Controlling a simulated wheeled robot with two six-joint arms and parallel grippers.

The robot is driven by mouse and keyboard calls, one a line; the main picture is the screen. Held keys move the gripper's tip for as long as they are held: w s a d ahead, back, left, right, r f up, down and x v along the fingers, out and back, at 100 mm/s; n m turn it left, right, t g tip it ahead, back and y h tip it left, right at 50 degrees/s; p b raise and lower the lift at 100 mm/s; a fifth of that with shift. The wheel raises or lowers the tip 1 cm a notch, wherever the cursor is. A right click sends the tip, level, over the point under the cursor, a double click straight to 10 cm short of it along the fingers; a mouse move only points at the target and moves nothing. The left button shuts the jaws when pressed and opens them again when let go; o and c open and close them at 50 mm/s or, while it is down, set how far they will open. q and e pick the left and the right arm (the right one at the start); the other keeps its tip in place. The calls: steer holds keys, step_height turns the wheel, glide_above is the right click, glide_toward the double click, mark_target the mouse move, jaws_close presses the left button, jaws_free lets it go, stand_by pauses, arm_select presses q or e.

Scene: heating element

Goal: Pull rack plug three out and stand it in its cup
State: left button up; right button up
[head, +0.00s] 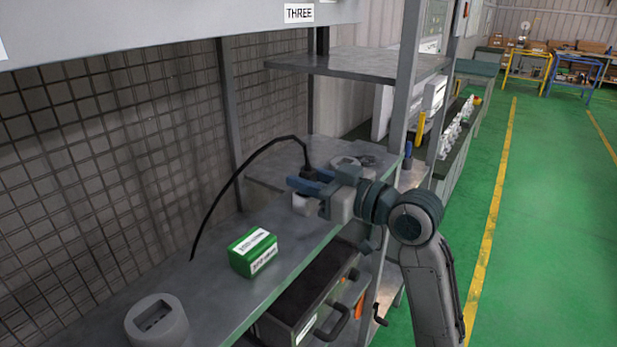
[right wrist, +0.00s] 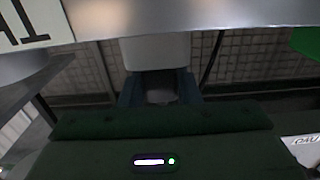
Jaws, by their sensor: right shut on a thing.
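The black plug (head: 309,171) is between the jaws of my right gripper (head: 310,185), which is shut on it. Its black cable (head: 240,175) leaves the top and arcs left and down to the back of the shelf. A pale grey cup (head: 302,205) shows just below the jaws; whether the plug is inside it is hidden. Another grey cup (head: 157,322) with a dark slot on top stands at the lower left. In the right wrist view, the jaws (right wrist: 160,88) are dark with a pale grey block (right wrist: 155,52) beyond them. The left gripper is out of view.
A green box (head: 254,252) lies on the metal shelf (head: 215,285), left of my right gripper. A label reading THREE (head: 299,13) is on the upper rail. A steel post (head: 403,90) stands close to my arm.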

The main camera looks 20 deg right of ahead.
steer(key=shift+f, duration=0.4)
steer(key=o, duration=1)
steer(key=shift+r, duration=0.1)
steer(key=shift+o, duration=0.2)
steer(key=shift+s+d+b, duration=0.4)
steer(key=shift+s+b, duration=0.05)
steer(key=shift+b, duration=0.05)
steer(key=b+v, duration=0.3)
steer(key=v, duration=0.6)
steer(key=shift+s+b, duration=0.2)
steer(key=shift+b, duration=0.2)
steer(key=shift+d, duration=0.15)
steer(key=shift+s, duration=0.1)
